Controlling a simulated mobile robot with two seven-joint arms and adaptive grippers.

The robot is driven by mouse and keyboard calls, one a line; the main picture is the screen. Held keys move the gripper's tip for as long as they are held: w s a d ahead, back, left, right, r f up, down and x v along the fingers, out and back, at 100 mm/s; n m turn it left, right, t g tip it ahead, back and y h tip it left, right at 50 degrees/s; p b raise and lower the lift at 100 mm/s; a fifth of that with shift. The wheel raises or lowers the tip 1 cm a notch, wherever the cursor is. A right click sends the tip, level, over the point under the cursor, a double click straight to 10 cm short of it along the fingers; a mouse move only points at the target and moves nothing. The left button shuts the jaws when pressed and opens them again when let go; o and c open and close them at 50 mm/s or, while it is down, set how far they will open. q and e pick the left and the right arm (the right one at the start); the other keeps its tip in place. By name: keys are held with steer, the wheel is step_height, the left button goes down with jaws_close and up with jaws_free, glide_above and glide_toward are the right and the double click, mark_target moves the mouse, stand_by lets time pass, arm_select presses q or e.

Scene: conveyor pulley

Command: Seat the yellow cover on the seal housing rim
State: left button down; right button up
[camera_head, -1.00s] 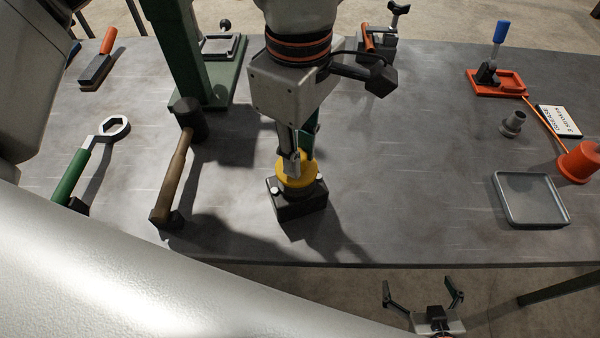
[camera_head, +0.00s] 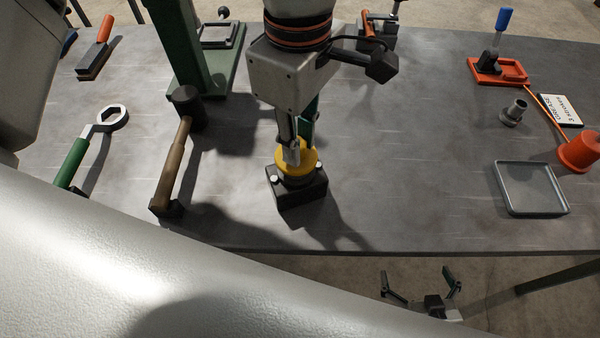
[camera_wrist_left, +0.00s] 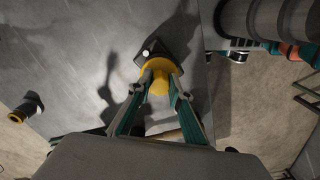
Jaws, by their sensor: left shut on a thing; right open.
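The yellow cover (camera_head: 296,164) sits on top of the dark seal housing (camera_head: 299,198), which stands on the bench with pale bolts at its corners. My left gripper (camera_head: 300,153) comes down from above and is shut on the cover's raised middle. In the left wrist view, the cover (camera_wrist_left: 159,76) lies between the fingers, with part of the housing (camera_wrist_left: 152,51) showing past it. Whether the cover is fully down on the rim cannot be told. My right gripper (camera_head: 420,285) is open and empty, beyond the bench's front edge.
A wooden-handled mallet (camera_head: 176,160) and a green-handled wrench (camera_head: 88,150) lie to the left. A green press frame (camera_head: 190,60) stands behind. A grey tray (camera_head: 530,188), a grey fitting (camera_head: 515,112) and an orange container (camera_head: 580,152) are at right. Bench between housing and tray is clear.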

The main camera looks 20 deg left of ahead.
mark_target(297, 179)
steer(key=shift+s+f, duration=0.25)
stand_by(0.8)
arm_select(q)
steer(key=shift+f+b, duration=0.4)
arm_select(e)
steer(key=shift+w+f, duration=0.1)
steer(key=shift+f, duration=0.15)
arm_select(q)
steer(key=shift+f+b, duration=0.45)
steer(key=shift+f, duration=0.25)
arm_select(e)
steer(key=shift+s+f, duration=0.5)
steer(key=shift+f, duration=0.3)
steer(key=shift+w+r, duration=0.1)
steer(key=shift+w, duration=0.1)
arm_select(q)
steer(key=shift+f, duration=0.25)
arm_select(e)
steer(key=shift+s+f+g, duration=0.4)
steer(key=shift+f, duration=0.1)
stand_by(0.4)
arm_select(q)
steer(key=shift+f+b, duration=0.2)
steer(key=shift+b, duration=0.15)
arm_select(e)
steer(key=shift+f, duration=0.15)
arm_select(q)
steer(key=c, duration=1.8)
jaws_free()
steer(key=shift+o, duration=0.2)
